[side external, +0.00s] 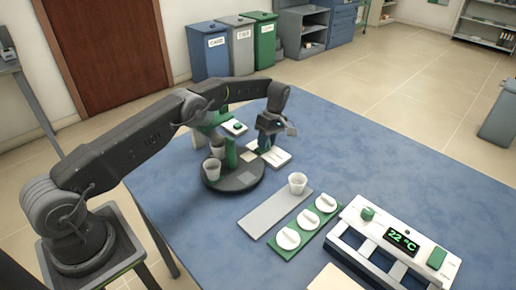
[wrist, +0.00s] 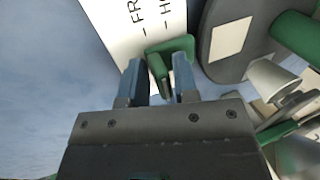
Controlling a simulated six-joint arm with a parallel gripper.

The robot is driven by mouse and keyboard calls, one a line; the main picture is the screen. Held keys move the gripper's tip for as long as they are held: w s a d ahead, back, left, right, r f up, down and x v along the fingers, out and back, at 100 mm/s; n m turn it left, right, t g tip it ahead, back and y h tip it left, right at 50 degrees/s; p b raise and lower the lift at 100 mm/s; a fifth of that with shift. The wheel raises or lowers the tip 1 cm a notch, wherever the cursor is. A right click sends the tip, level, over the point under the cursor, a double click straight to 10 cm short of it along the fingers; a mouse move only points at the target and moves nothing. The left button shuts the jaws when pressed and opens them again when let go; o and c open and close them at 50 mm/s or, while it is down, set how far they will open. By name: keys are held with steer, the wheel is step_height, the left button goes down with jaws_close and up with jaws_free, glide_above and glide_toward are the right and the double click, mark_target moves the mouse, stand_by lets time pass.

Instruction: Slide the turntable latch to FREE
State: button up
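The latch's green handle (wrist: 160,68) stands by a white label plate (wrist: 138,22) in the wrist view. The plate carries black lettering beginning "FR" and "H", each with a tick mark; the rest is cut off. My gripper (wrist: 158,68) has its two blue fingers apart, one on each side of the handle's upright part. I cannot see clear contact with either finger. In the side view, my gripper (side external: 266,146) is low over the white plate (side external: 280,158), just behind the dark round turntable (side external: 238,186), and hides most of the latch.
The turntable bears white cups (side external: 212,168) and a green post (side external: 231,153). In front are a grey strip (side external: 262,219) with a white cup (side external: 297,183), a green board with white round knobs (side external: 305,224), and a white unit reading 22 °C (side external: 400,240). The table's right back is clear.

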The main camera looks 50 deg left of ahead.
steer(key=shift+r, duration=3.5)
steer(key=shift+r, duration=0.1)
steer(key=s+d+r+m+t, duration=0.2)
steer(key=s+d+r+m, duration=0.3)
steer(key=r, duration=0.6)
steer(key=s+d+r+m+t, duration=0.15)
steer(key=s+r+m, duration=0.25)
steer(key=s+r, duration=0.55)
steer(key=s+d+r+m+t, duration=0.25)
steer(key=s+r+m, duration=0.2)
steer(key=s, duration=0.65)
steer(key=s+f+m+t, duration=0.3)
steer(key=s+f+m, duration=0.1)
steer(key=s, duration=0.8)
steer(key=shift+d+f, duration=0.45)
steer(key=shift+f, duration=0.1)
steer(key=shift+m, duration=0.25)
